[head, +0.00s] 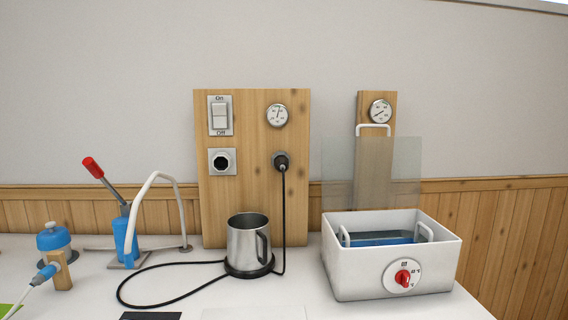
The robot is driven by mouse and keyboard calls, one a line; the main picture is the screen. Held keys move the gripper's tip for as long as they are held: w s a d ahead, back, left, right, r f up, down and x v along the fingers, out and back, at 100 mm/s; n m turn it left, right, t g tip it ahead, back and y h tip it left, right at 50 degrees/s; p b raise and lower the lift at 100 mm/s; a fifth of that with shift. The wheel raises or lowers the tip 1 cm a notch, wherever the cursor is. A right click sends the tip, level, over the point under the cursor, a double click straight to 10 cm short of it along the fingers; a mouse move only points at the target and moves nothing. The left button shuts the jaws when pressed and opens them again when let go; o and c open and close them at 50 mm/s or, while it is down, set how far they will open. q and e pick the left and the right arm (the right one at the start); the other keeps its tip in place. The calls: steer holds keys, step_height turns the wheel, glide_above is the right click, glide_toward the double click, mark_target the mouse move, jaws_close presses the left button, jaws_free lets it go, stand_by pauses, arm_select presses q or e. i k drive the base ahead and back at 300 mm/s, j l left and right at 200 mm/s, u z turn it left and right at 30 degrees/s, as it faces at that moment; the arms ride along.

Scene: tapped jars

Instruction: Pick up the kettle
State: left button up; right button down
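The kettle (248,243) is a silver metal jug with a dark handle on its right side. It stands upright on a round black base (249,272) on the white table, in front of a wooden panel. A black cord runs from the base area to a plug (281,160) in the panel, and a loop of cord lies to the left on the table. Neither of my grippers shows in the head view.
A white tub (346,283) with a red knob and blue contents stands to the right, with a clear pane behind it. A blue pump (125,240) with a red-tipped lever and a white hose stands left. A dark flat piece (151,316) lies at the front edge.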

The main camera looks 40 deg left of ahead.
mark_target(250, 245)
steer(key=u, duration=1.5)
